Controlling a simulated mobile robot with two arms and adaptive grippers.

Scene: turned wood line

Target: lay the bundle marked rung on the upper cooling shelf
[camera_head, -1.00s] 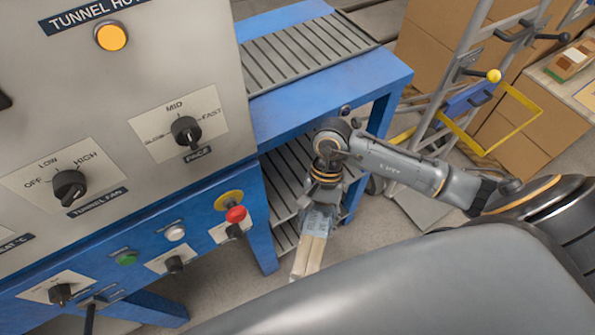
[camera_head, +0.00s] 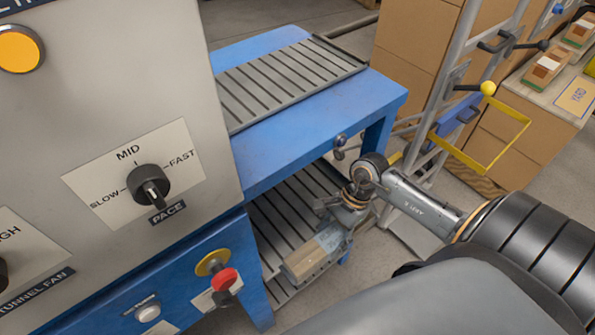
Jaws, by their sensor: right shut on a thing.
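My right gripper (camera_head: 332,232) points down and left and is shut on a pale wooden bundle (camera_head: 308,258) with a translucent wrap. No mark can be read on the bundle. The bundle overlaps the front part of a grey slatted shelf (camera_head: 282,222) under the blue table; I cannot tell whether it touches the shelf. My left gripper is not in view.
The blue table (camera_head: 335,112) carries a slatted top (camera_head: 290,78) above the shelves. The control cabinet (camera_head: 120,90) stands at left, its red button (camera_head: 224,279) near the shelves. A hand truck (camera_head: 450,110) and cartons (camera_head: 412,50) stand at right.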

